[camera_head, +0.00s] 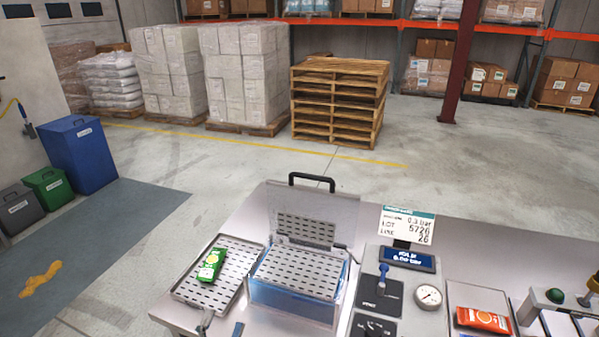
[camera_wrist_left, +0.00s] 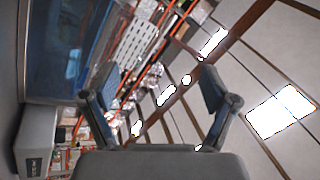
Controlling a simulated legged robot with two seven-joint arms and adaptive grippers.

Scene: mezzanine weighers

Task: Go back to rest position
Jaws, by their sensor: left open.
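My left gripper (camera_wrist_left: 160,90) is open in the left wrist view, its two dark fingers spread wide with nothing between them. It points up toward the ceiling and shelving. In the head view, only what look like its fingertips (camera_head: 221,324) show at the bottom edge, by the front of the steel bench (camera_head: 242,205). A green packet (camera_head: 211,264) lies on the slotted tray (camera_head: 187,291) at the left of the bench. An orange packet (camera_head: 483,320) lies in a tray at the right. My right gripper is not in view.
A water-filled clear tank (camera_head: 290,303) with a raised slotted lid stands mid-bench. Right of it are a blue-handled valve (camera_head: 383,277), a gauge (camera_head: 429,296) and a display (camera_head: 408,259). Bins, including a blue bin (camera_head: 82,158), stand left. Pallets (camera_head: 338,100) stand beyond open floor.

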